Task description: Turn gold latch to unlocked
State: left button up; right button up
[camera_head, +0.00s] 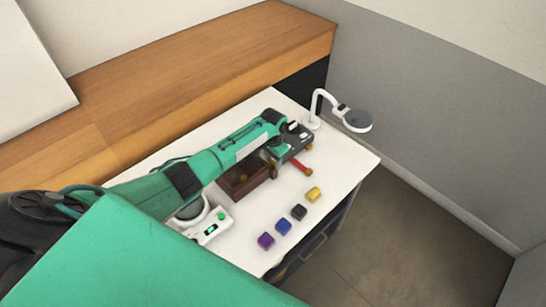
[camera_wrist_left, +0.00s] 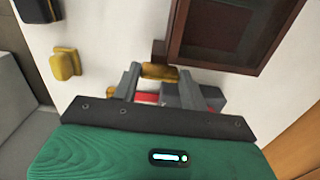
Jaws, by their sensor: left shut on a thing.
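My left gripper (camera_wrist_left: 160,82) is shut on the gold latch (camera_wrist_left: 158,71), which shows between its two fingertips in the left wrist view. The latch lies beside a small brown block at the near corner of the dark brown box (camera_wrist_left: 222,66). In the head view the box (camera_head: 246,185) stands open-topped on the white table, and my left gripper (camera_head: 274,157) reaches over its far end. The arm and gripper hide most of the latch there, so its angle is hard to tell. My right gripper is in neither view.
On the white table (camera_head: 325,160) are a yellow block (camera_head: 314,194), a black block (camera_head: 298,212), a blue block (camera_head: 283,226) and a purple block (camera_head: 266,240). A white lamp (camera_head: 357,120) stands at the far corner.

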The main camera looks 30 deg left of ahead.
aim_at(273, 161)
pick_arm(q)
jog(key=shift+r+n, duration=0.1)
jog(key=shift+n, duration=0.2)
jog(key=o, duration=1)
notch_tip(273, 161, up, 14)
jog(key=b, duration=0.2)
jog(key=shift+b, duration=0.35)
jog(key=shift+f, duration=0.25)
